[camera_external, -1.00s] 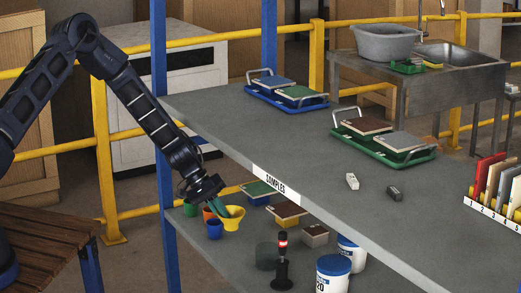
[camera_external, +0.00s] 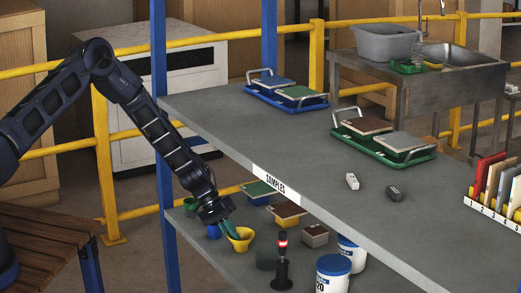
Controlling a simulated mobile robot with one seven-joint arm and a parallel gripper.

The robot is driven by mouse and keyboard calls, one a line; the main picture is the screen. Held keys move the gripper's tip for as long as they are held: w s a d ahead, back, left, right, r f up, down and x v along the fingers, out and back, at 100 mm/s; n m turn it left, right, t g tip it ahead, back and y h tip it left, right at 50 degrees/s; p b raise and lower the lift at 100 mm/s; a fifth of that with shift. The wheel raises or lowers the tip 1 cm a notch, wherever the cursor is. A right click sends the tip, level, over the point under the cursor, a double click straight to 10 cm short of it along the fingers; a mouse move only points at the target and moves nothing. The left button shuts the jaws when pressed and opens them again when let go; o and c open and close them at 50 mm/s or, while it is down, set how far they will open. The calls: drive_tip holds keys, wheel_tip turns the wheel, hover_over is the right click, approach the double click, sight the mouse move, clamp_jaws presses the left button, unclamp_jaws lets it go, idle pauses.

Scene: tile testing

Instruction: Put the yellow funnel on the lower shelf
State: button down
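The yellow funnel (camera_external: 240,240) is at the left part of the lower shelf (camera_external: 207,255), below the upper shelf's edge. My gripper (camera_external: 231,229) reaches down from the left, and its teal fingers are at the funnel's near-left rim, seemingly shut on it. The fingertips are partly hidden inside the funnel. I cannot tell whether the funnel's underside touches the shelf.
A blue cup (camera_external: 214,232) and a green cup (camera_external: 190,207) stand left of the funnel. Tile samples (camera_external: 286,211) lie behind it. A dark green cylinder (camera_external: 266,259), a red-topped signal lamp (camera_external: 282,265) and white tubs (camera_external: 333,277) stand to the right. A blue post (camera_external: 160,120) rises beside my arm.

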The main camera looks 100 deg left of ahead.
drive_tip(key=shift+f, duration=0.1)
drive_tip(key=c, duration=1.6)
unclamp_jaws()
drive_tip(key=shift+v, duration=3.85)
